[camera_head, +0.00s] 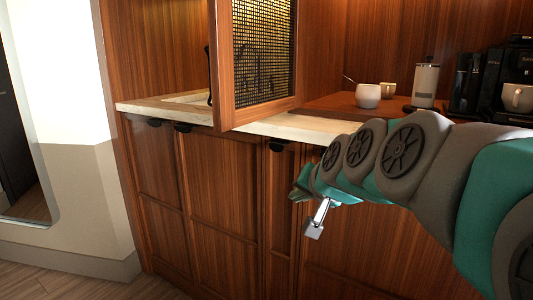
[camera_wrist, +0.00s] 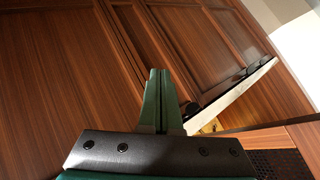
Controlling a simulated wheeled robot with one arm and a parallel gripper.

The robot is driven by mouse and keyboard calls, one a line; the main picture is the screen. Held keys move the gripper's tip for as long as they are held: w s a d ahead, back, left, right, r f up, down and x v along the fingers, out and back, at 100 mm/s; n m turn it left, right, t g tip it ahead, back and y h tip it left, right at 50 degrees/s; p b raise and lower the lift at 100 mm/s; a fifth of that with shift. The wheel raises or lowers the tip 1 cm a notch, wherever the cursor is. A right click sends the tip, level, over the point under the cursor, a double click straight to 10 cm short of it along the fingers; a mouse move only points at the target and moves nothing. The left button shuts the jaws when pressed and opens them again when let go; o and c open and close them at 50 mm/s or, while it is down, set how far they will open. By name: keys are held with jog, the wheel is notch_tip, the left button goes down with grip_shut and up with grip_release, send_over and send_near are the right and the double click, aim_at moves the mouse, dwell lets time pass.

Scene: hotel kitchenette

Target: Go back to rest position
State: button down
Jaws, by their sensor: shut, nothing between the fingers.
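My gripper (camera_wrist: 160,75) is shut and empty in the wrist view, its two green fingers together, with wooden cabinet fronts behind it. In the head view my grey and green arm reaches in from the right. Its end, with my gripper (camera_head: 298,192), is in front of the lower cabinet doors (camera_head: 225,190), below the countertop's edge. Whether it touches the doors cannot be told.
An open wooden door with a mesh panel (camera_head: 258,55) stands over the pale countertop (camera_head: 320,127). A wooden board (camera_head: 330,104) bears a white cup (camera_head: 368,96), another cup (camera_head: 388,89) and a canister (camera_head: 425,85). A coffee machine (camera_head: 490,80) stands at right. Floor (camera_head: 75,285) is clear at left.

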jog(key=s+d+f+n+g+h, duration=0.1)
jog(key=s+d+f+g, duration=0.1)
jog(key=s+f+g, duration=0.2)
jog(key=s+d+f+n+g+h, duration=0.1)
jog(key=s+d+f+n+g, duration=0.1)
jog(key=s+f, duration=0.9)
jog(key=s+d+f+n+g+h, duration=0.1)
jog(key=s+d+f+g, duration=0.3)
jog(key=s, duration=1.3)
notch_tip(320, 180, down, 4)
jog(key=shift+s+d+r+n+g, duration=0.15)
jog(key=shift+s+d+n+g, duration=0.2)
jog(key=shift+g, duration=0.55)
jog(key=shift+a, duration=0.15)
